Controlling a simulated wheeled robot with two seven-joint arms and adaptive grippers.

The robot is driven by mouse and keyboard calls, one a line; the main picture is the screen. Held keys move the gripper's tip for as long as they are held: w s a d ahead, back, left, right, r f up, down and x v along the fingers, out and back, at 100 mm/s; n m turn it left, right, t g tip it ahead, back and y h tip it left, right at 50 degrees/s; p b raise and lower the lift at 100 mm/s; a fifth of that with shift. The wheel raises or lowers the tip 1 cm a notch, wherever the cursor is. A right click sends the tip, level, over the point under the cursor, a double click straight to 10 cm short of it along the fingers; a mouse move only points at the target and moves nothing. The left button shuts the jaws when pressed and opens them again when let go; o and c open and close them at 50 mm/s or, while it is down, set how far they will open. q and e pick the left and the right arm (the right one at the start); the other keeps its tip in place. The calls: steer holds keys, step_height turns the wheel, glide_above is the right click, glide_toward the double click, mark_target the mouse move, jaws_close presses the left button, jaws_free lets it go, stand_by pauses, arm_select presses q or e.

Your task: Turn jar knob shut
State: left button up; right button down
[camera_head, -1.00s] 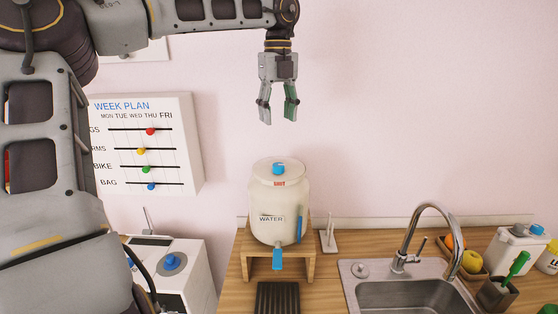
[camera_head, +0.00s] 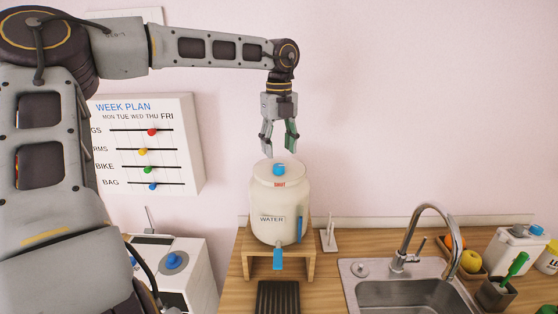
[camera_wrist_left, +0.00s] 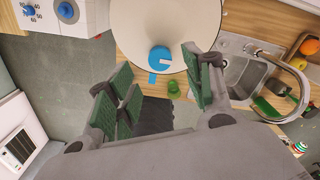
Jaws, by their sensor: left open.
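The cream water jar (camera_head: 275,205) stands upright on a wooden stand (camera_head: 280,270). Its lid carries a blue knob (camera_head: 279,169), with red lettering just in front of it. A blue tap (camera_head: 277,259) sits low on the jar's front. My left gripper (camera_head: 278,152) points down just above the knob. Its fingers are open and apart, and nothing is between them. In the left wrist view the blue knob (camera_wrist_left: 160,60) shows on the pale lid, ahead of the left gripper's green finger pads (camera_wrist_left: 158,95). My right gripper is not in view.
A sink (camera_head: 405,290) with a curved faucet (camera_head: 425,215) lies right of the stand. A dark drip grate (camera_head: 278,297) is in front of it. A white appliance with a blue dial (camera_head: 172,262) stands at left. A week plan board (camera_head: 145,145) hangs on the wall.

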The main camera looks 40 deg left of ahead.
mark_target(279, 165)
arm_select(q)
step_height(279, 165, down, 3)
steer(key=shift+f+p, duration=0.15)
steer(key=shift+p, duration=0.2)
steer(key=shift+f, duration=0.95)
steer(key=c, duration=1)
